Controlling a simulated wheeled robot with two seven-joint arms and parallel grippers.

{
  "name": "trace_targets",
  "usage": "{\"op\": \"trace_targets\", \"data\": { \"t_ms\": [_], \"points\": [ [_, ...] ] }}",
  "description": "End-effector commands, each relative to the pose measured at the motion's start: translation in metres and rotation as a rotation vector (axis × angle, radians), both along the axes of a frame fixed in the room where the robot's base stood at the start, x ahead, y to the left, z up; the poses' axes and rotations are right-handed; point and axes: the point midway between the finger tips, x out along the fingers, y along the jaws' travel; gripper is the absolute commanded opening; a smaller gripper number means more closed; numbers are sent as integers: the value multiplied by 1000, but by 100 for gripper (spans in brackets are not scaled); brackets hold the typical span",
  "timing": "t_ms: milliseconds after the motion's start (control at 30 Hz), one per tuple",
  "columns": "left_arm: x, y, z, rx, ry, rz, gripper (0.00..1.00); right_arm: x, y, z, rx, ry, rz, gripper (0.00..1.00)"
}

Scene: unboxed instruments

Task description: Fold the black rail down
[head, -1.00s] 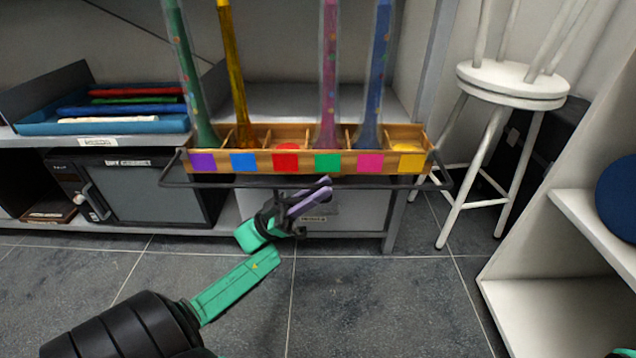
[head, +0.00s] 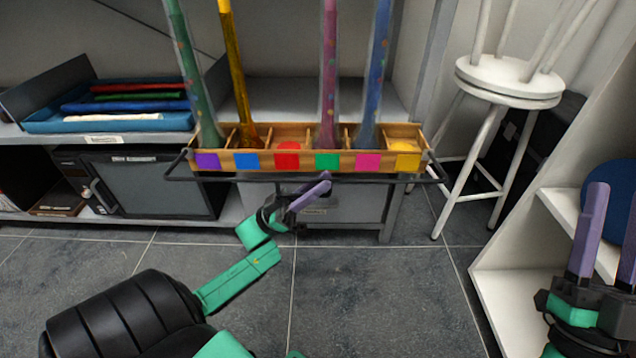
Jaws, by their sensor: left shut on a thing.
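The black rail (head: 230,179) is a thin bar that runs along the front of the wooden rack (head: 222,170), just below its coloured squares. Its ends bend back to the rack's two sides. My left gripper (head: 323,180) reaches up from below and is shut on the rail a little right of its middle. Its purple fingers cover a short piece of the bar. My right gripper (head: 612,200) is at the lower right edge, far from the rail. Its two purple fingers point up and stand apart with nothing between them.
Tall green (head: 190,75), yellow (head: 234,75), pink (head: 329,75) and blue (head: 374,75) tubes stand in the rack. A blue tray (head: 60,127) is at left. A white stool (head: 510,82) stands at right, beyond a white shelf (head: 530,300). The floor in front is clear.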

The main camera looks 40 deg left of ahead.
Motion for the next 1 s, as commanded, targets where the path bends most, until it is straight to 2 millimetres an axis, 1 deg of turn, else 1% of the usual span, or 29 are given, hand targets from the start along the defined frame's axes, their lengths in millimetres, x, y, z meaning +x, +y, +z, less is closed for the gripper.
{"op": "trace_targets", "data": {
  "t_ms": [33,300,333,367,400,667,767,867,933,1000],
  "points": [
    [-3,-4,4,2,-16,-14,0,1,0,-1,-1,6,0,50],
    [-3,-4,3,2,-16,-14,0,1,0,-2,-2,7,0,50],
    [-3,-4,3,2,-15,-14,30,1,0,-2,-2,7,0,50],
    [-3,-4,3,1,-15,-13,41,1,0,-2,-2,7,0,50],
    [-3,-3,3,1,-14,-12,42,1,0,-2,-1,6,0,50],
    [-2,-1,2,0,-9,-7,42,1,0,-2,-1,6,0,50],
    [-3,1,-2,0,-8,-6,42,1,0,-1,-1,6,0,50],
    [-8,9,-11,-1,-6,-6,42,1,0,-2,-1,9,0,50],
    [-13,16,-20,-1,-5,-5,42,2,1,-3,-2,16,2,50],
    [-19,25,-32,-1,-4,-6,42,4,1,-8,-5,26,1,50]
  ]
}}
